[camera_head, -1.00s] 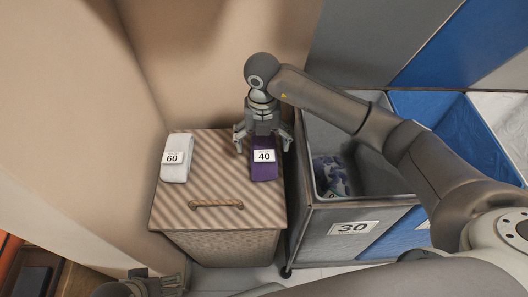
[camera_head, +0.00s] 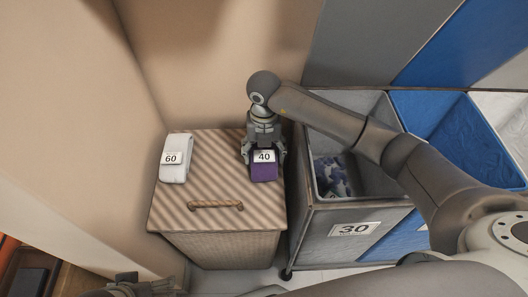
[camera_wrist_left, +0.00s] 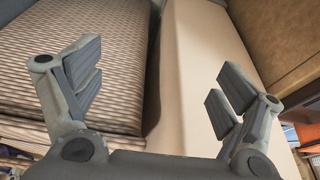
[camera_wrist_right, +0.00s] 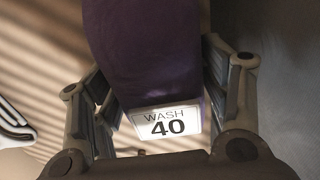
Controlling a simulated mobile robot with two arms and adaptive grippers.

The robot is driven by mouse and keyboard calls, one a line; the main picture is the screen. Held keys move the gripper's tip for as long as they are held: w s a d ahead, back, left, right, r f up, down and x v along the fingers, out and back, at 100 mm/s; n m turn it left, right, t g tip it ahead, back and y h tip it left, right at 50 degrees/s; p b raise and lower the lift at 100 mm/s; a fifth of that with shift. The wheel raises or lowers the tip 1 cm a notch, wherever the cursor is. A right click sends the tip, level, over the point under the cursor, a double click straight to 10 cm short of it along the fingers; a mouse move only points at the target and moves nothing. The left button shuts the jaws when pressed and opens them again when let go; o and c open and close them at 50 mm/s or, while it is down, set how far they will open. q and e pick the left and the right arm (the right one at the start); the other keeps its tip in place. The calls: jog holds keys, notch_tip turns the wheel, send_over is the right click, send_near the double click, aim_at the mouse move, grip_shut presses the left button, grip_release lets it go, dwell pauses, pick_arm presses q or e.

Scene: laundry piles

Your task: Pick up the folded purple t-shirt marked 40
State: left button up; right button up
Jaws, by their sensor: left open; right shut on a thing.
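The folded purple t-shirt (camera_head: 264,171) with a white 40 label lies on the striped lid of the hamper (camera_head: 213,219), near its right edge. It also fills the middle of the right wrist view (camera_wrist_right: 145,50), where its label reads WASH 40. My right gripper (camera_head: 263,157) is shut on the purple t-shirt, one finger along each side. In the right wrist view its fingers (camera_wrist_right: 160,100) flank the cloth. My left gripper (camera_wrist_left: 155,85) is open and empty in the left wrist view, with the striped hamper to its left. In the head view only a part of it shows at the bottom left.
A folded white item marked 60 (camera_head: 176,158) lies on the lid at the left. A grey bin marked 30 (camera_head: 352,229) with some cloth inside stands right of the hamper, beside a blue bin (camera_head: 460,140). A beige wall stands behind and left. The lid's middle is clear.

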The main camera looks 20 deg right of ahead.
jog(key=shift+c, duration=1.1)
jog(key=shift+r, duration=0.1)
